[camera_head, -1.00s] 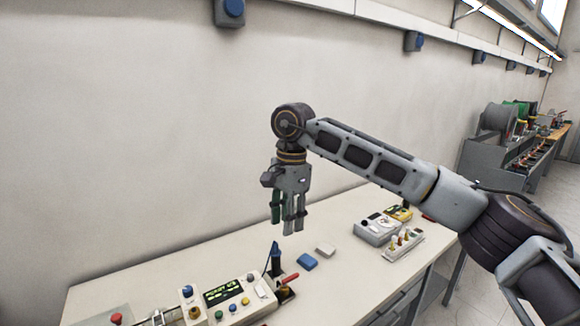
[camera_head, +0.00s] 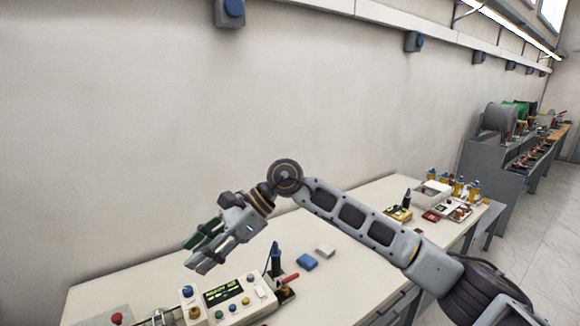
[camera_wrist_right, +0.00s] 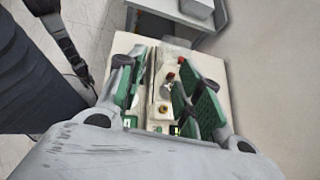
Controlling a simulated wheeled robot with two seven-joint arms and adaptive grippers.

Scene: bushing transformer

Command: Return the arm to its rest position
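My right arm comes in from the lower right of the head view and bends at a dark round joint above the workbench (camera_head: 340,290). My right gripper (camera_head: 195,253) is in the air over the bench, tilted with its fingers pointing to the lower left. In the right wrist view my right gripper (camera_wrist_right: 158,75) shows its green-padded fingers apart, with no held object visible between them. My left gripper is in neither view.
A control box with a display (camera_head: 225,292) stands on the bench below the gripper. Several instruments and a white box (camera_head: 433,192) stand at the bench's right end. The wall (camera_head: 130,130) is behind.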

